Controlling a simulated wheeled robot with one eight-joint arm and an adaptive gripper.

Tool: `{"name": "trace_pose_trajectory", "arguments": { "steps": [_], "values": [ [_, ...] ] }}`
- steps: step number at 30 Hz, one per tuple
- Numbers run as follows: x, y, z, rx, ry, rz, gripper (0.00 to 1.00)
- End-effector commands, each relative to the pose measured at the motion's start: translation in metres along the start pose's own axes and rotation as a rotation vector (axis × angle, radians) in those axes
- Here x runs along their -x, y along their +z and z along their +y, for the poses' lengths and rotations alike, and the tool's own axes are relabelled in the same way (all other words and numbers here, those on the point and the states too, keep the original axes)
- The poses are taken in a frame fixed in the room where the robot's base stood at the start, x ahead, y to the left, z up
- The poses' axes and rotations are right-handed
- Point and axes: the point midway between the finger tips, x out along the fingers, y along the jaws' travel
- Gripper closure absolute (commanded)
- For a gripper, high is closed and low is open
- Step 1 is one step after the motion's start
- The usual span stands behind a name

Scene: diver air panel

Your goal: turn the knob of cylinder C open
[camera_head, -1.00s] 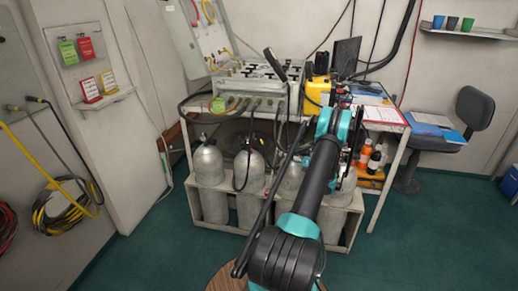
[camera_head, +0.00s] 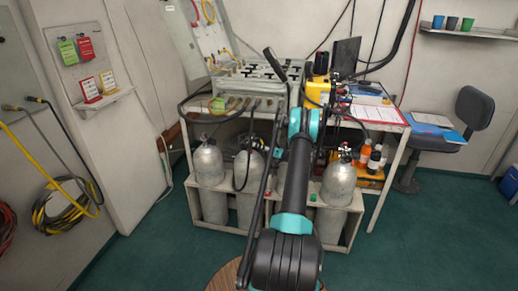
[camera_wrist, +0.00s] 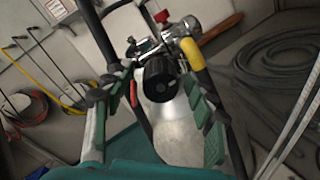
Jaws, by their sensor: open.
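In the wrist view, a round black knob (camera_wrist: 158,72) sits on a metal valve (camera_wrist: 148,45) with its end facing the camera. A silver cylinder (camera_wrist: 165,115) stands below it. My gripper (camera_wrist: 156,76) is open, with one finger on each side of the knob. I cannot tell whether the fingers touch it. In the head view, several grey cylinders stand in a low rack (camera_head: 272,206), including ones at the left (camera_head: 208,166) and right (camera_head: 339,184). My arm hides part of the row and my gripper there. I can read no cylinder letters.
A bench (camera_head: 385,124) above the rack carries a panel (camera_head: 262,72) with levers and hoses. Red and yellow parts (camera_wrist: 190,54) flank the valve. Orange bottles (camera_head: 365,153) stand right of the rack. The floor (camera_head: 400,240) at right is clear.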

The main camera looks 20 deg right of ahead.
Motion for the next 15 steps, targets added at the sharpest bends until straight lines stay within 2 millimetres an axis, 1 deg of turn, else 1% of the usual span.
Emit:
{"name": "trace_pose_trajectory", "arguments": {
  "steps": [3,10,15],
  "values": [
    [-0.0036,0.0001,-0.0001,0.000,0.000,0.000,0.44],
    [-0.0037,0.0001,-0.0002,0.000,-0.001,0.000,0.44],
    [-0.0035,0.0001,-0.0002,0.000,-0.001,0.000,0.65]
  ]
}}
